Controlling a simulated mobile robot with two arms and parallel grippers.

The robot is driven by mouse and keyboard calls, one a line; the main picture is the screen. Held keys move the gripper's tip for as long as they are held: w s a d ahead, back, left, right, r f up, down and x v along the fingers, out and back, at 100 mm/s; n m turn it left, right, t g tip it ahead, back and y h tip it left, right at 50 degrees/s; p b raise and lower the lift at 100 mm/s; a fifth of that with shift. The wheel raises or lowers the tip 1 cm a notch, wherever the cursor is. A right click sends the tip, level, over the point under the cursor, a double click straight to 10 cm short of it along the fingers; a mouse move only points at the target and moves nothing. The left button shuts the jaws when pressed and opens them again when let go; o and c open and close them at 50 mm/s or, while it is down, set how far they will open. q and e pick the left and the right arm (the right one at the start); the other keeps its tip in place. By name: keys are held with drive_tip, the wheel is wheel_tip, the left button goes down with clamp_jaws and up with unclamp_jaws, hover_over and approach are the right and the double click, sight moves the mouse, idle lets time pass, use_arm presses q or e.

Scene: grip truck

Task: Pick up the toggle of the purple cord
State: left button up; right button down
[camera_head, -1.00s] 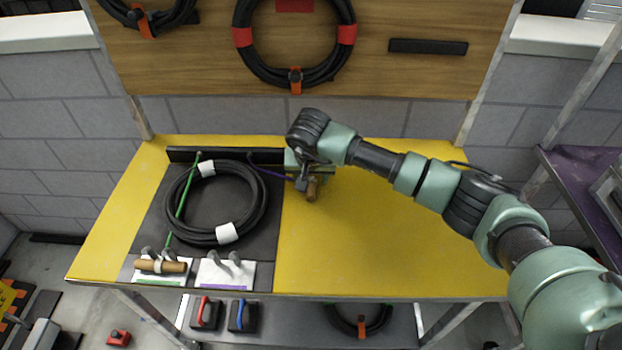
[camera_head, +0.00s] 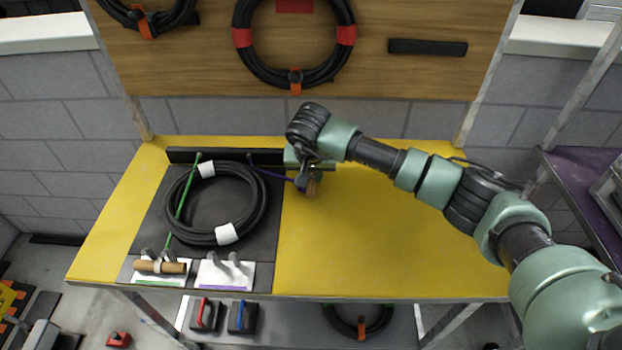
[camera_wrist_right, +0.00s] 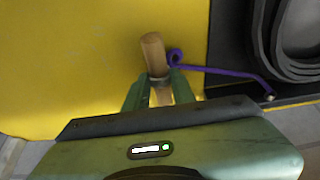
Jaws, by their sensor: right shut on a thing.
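The toggle (camera_wrist_right: 153,54) of the purple cord is a short wooden peg. My right gripper (camera_wrist_right: 158,88) is shut on it, with one finger on each side, over the yellow table top. In the head view the toggle (camera_head: 312,187) shows just below my right gripper (camera_head: 305,178), partly hidden by it. The purple cord (camera_wrist_right: 228,72) loops at the toggle and runs to an anchor by the black cable coil. In the head view the purple cord (camera_head: 270,174) runs left to the black bar. My left gripper is in neither view.
A black cable coil (camera_head: 179,222) with white bands lies on a dark mat. A green cord (camera_head: 181,202) crosses it to another wooden toggle (camera_head: 160,267) in a hooked holder. The neighbouring purple-marked holder (camera_head: 224,274) is empty. The table's right half (camera_head: 400,250) is clear.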

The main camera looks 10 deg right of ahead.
wheel_tip(320, 180, up, 18)
drive_tip(key=b, duration=0.9)
hover_over(311, 178)
wheel_tip(311, 178, down, 8)
drive_tip(key=shift+f, duration=0.25)
drive_tip(key=shift+w+f+b, duration=0.1)
drive_tip(key=shift+f+b, duration=0.3)
drive_tip(key=shift+f, duration=0.45)
